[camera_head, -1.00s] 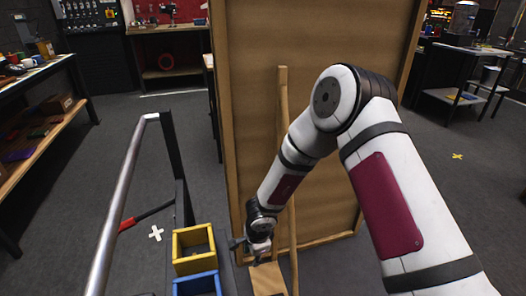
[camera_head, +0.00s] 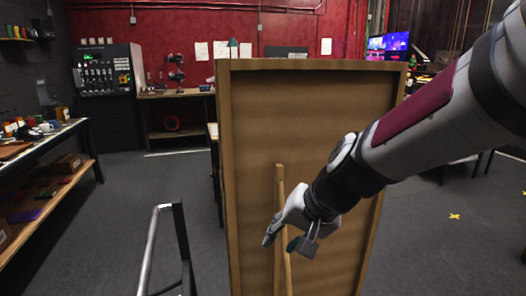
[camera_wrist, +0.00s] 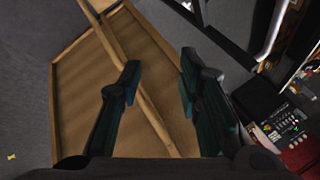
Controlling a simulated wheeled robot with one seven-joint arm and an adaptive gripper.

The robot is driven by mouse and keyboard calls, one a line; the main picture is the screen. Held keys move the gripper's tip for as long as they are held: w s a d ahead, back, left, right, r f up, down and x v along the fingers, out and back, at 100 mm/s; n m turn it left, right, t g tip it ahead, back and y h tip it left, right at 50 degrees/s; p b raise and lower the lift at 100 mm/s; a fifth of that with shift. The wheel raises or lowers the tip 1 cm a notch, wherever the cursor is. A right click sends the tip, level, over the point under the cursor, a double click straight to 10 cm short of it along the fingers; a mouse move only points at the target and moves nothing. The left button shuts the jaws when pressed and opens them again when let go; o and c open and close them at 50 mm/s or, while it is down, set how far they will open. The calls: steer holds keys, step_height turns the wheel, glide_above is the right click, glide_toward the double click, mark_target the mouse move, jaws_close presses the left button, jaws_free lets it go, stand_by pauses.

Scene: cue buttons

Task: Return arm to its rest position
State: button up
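My gripper (camera_head: 286,243) is raised in front of a large brown wooden panel, at the end of my arm, which comes in from the upper right. In the wrist view, my gripper (camera_wrist: 158,95) has its two dark fingers spread apart with nothing between their tips. A wooden pole (camera_wrist: 140,92) passes behind the fingers and does not look held. In the head view the same wooden pole (camera_head: 279,200) stands upright against the panel, just behind the gripper.
The framed wooden panel (camera_head: 310,115) stands upright right in front of me. A metal rail (camera_head: 149,248) is at lower left. A shelf bench (camera_head: 45,175) is at the far left, and a control cabinet (camera_head: 108,85) is at the back.

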steer(key=s+d+r+n+h+p, duration=0.1)
steer(key=s+d+r, duration=0.5)
steer(key=s, duration=0.6)
steer(key=s+d+r+n+h+p, duration=0.1)
steer(key=s+d+r+h+p, duration=0.2)
steer(key=s+d+r+p, duration=0.3)
steer(key=s+d+r, duration=0.1)
steer(key=s+d, duration=0.2)
steer(key=s, duration=0.4)
steer(key=shift+d+r+n+p, duration=0.15)
steer(key=shift+n+p, duration=0.15)
steer(key=shift+n, duration=0.1)
